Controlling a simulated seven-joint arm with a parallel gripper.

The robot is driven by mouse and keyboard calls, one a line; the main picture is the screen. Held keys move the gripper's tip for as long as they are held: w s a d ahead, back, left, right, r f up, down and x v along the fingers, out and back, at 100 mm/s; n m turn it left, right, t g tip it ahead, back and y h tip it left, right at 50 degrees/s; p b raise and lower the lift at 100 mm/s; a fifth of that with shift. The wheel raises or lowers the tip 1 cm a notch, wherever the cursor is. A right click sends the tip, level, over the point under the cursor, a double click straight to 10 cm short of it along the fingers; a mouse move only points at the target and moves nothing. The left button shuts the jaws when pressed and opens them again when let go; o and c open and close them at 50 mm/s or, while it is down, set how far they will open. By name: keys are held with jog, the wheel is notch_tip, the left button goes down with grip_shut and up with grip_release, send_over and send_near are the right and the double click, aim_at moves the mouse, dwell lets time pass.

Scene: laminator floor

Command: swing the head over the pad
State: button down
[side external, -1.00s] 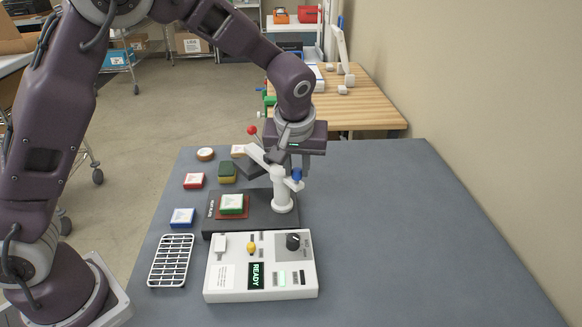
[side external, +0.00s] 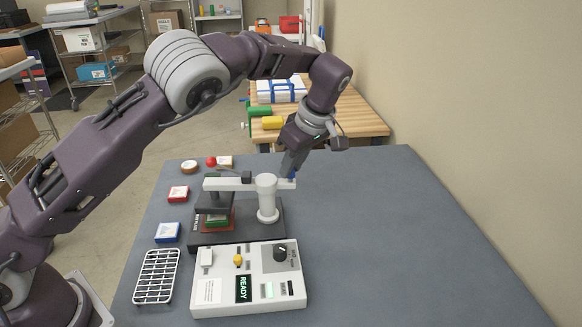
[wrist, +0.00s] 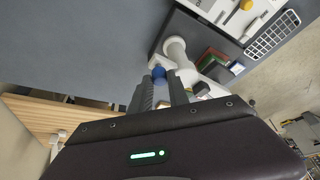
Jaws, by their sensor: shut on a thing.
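The press has a white post (side external: 267,200) with a white swing arm (side external: 235,184) across its top. My gripper (side external: 291,174) is at the arm's right end, shut on the blue knob (wrist: 158,72), which shows between the fingertips in the wrist view.
The white control box (side external: 248,284) with a READY display stands in front of the press. The grey table (side external: 400,240) is clear at the right.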

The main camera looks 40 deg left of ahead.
jog(key=shift+w+a+n, duration=0.2)
jog(key=shift+w+n, duration=0.1)
jog(key=shift+n, duration=0.3)
jog(key=c, duration=1.3)
grip_release()
jog(key=v, duration=0.7)
jog(key=shift+w, duration=0.1)
jog(key=shift+a+r, duration=0.1)
